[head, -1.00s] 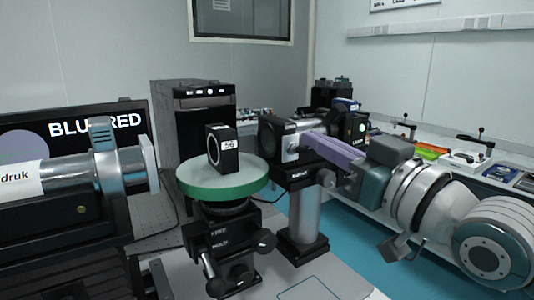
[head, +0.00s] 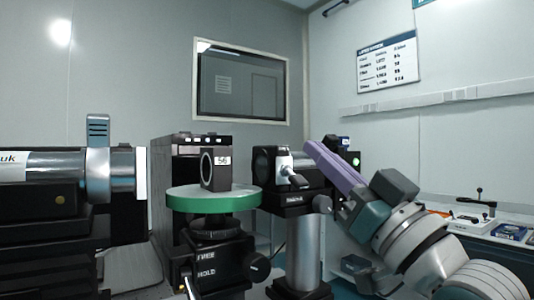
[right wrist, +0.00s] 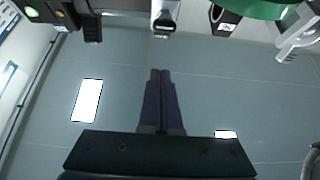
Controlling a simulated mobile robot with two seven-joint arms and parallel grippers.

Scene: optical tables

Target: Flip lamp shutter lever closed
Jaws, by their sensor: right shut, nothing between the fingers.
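The black lamp housing (head: 266,166) stands on a silver post right of the green round stage in the head view. A silver shutter lever (head: 288,168) shows on its near side, tilted down to the right. In the right wrist view, the lever (right wrist: 165,14) shows at the top, beyond the fingertips. My right gripper (head: 312,148) has its purple fingers shut and empty, pointing up-left just above and right of the lever. In the right wrist view, a gap shows between the fingertips (right wrist: 160,74) and the lever; contact is not visible. My left gripper is out of view.
The green stage (head: 214,201) carries a black mount (head: 216,171) labelled 56, close left of the lamp. A silver tube (head: 65,180) lies at the left. A black computer tower (head: 163,165) stands behind. A bench (head: 485,238) with small parts is at right.

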